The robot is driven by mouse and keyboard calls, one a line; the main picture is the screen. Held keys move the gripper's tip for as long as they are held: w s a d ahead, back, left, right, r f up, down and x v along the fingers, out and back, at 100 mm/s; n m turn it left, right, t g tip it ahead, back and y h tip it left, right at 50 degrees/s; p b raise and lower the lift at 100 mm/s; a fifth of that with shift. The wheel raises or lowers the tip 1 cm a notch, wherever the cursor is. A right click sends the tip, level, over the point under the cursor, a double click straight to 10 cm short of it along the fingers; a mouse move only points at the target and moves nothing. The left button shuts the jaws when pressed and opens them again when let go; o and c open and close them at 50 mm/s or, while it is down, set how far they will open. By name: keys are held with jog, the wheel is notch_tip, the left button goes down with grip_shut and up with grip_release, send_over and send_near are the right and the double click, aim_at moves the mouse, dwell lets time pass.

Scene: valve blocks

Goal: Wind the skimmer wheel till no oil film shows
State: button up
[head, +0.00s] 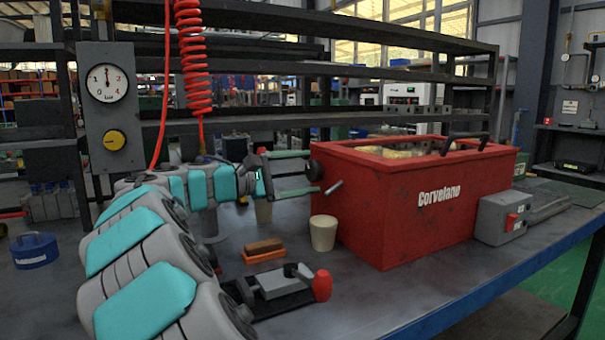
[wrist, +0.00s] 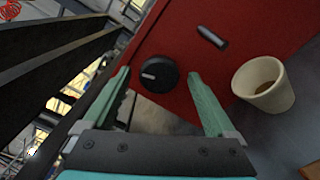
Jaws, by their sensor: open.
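The red tank (head: 432,212) marked "Corvelano" stands on the bench. A black round knob with a pale mark, apparently the skimmer wheel (wrist: 159,75), is on its end wall; its dark edge shows in the head view (head: 314,170). My gripper (head: 303,173) is open in front of that wall. In the wrist view my gripper's fingers (wrist: 158,77) lie on either side of the knob, with no clear contact. A short metal spout (wrist: 212,38) sticks out beside the knob. A cream cup (head: 323,233) stands below it, with something brown inside (wrist: 265,86). Yellowish patches show inside the tank; the liquid surface is mostly hidden.
An orange-based brush or block (head: 264,250) and a clamp with a red knob (head: 280,285) lie on the bench below my arm. A grey switch box (head: 502,218) adjoins the tank's right end. A red coiled hose (head: 194,60) hangs behind my arm. The bench front is clear.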

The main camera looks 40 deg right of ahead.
jog(key=v, duration=0.8)
jog(key=shift+s+d, duration=0.1)
dwell(0.6)
